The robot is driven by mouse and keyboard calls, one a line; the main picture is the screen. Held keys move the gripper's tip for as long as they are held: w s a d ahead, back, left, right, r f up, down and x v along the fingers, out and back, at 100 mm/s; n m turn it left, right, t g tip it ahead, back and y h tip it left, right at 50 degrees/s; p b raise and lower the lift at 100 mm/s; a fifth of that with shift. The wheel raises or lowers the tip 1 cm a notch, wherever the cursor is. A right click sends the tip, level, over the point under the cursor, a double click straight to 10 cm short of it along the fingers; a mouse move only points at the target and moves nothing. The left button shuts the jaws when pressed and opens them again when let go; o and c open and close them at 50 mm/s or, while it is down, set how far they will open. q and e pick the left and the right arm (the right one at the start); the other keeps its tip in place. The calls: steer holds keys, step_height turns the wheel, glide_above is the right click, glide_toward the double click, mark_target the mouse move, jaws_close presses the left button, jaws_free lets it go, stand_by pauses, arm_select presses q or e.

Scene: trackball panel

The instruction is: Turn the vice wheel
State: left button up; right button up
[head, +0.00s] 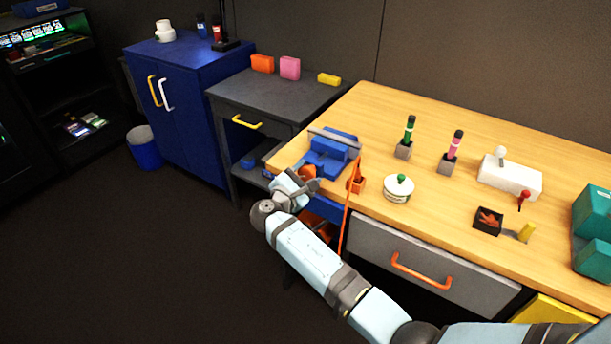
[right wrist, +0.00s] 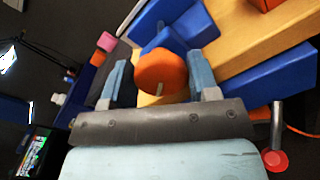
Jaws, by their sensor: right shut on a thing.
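The blue vice (head: 330,152) is at the left front corner of the wooden workbench, with a grey bar along its top. Its orange wheel (head: 308,171) faces the front edge and is partly hidden by my right gripper (head: 306,182). In the right wrist view the round orange wheel (right wrist: 162,72) lies between the two blue-grey fingers of my right gripper (right wrist: 160,80), with the blue vice body (right wrist: 165,22) behind it. My right gripper is shut on the wheel. My left gripper is not in view.
A white round pot (head: 398,189) with a green knob is further right. A drawer with an orange handle (head: 420,272) is below the bench front. A grey cabinet (head: 275,100) adjoins on the left.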

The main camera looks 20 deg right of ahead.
steer(key=o, duration=0.9)
